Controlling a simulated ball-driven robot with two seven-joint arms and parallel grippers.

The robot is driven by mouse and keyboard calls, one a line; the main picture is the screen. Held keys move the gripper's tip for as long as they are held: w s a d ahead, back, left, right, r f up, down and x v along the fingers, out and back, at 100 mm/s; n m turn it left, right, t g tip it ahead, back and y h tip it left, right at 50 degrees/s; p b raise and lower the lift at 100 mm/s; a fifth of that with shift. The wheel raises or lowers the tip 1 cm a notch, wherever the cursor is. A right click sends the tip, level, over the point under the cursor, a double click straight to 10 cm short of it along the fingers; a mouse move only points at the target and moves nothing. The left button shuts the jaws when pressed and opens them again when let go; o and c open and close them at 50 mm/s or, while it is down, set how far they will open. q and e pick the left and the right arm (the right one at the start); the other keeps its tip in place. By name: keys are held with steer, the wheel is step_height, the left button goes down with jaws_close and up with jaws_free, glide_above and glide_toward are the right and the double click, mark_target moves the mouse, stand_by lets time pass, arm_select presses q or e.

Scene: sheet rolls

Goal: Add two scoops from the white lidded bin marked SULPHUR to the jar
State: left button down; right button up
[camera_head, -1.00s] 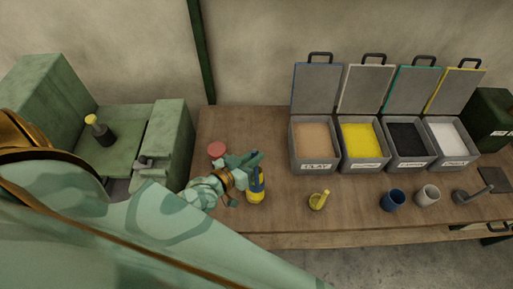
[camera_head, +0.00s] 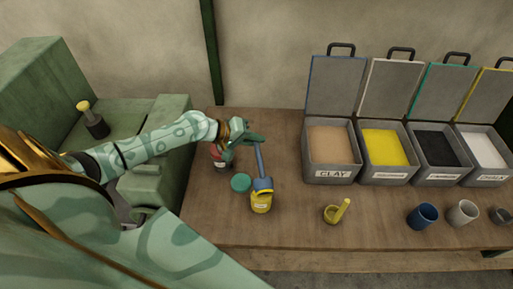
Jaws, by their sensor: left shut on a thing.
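My left gripper (camera_head: 250,140) is shut on the upper end of the handle of a blue scoop (camera_head: 260,160). The scoop's head is right over or at the mouth of a yellow jar (camera_head: 261,204) with a pale label; I cannot tell whether they touch. The white-lidded bin (camera_head: 384,178) stands with its lid (camera_head: 391,95) raised and bright yellow powder (camera_head: 384,147) inside. Its label is too small to read. The scoop's contents are hidden. My right gripper is out of view.
A teal round lid or jar (camera_head: 241,183) and a red-topped jar (camera_head: 219,158) stand close left of the scoop. Open CLAY (camera_head: 330,174), black-powder (camera_head: 436,176) and white-powder bins line the back. A yellow ladle-like thing (camera_head: 335,213), blue cup (camera_head: 422,216) and grey cup (camera_head: 462,213) stand in front.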

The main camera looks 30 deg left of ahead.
arm_select(q)
step_height(320, 180, down, 8)
steer(key=w+a+n+g+h+b, duration=0.1)
steer(key=n+g+h+b, duration=0.1)
steer(key=b, duration=0.7)
steer(key=shift+w+a+r+n+g+h, duration=0.15)
steer(key=shift+w+a+n+g+h, duration=0.3)
steer(key=shift+n, duration=0.25)
steer(key=shift+d, duration=0.1)
steer(key=shift+r, duration=0.1)
stand_by(0.4)
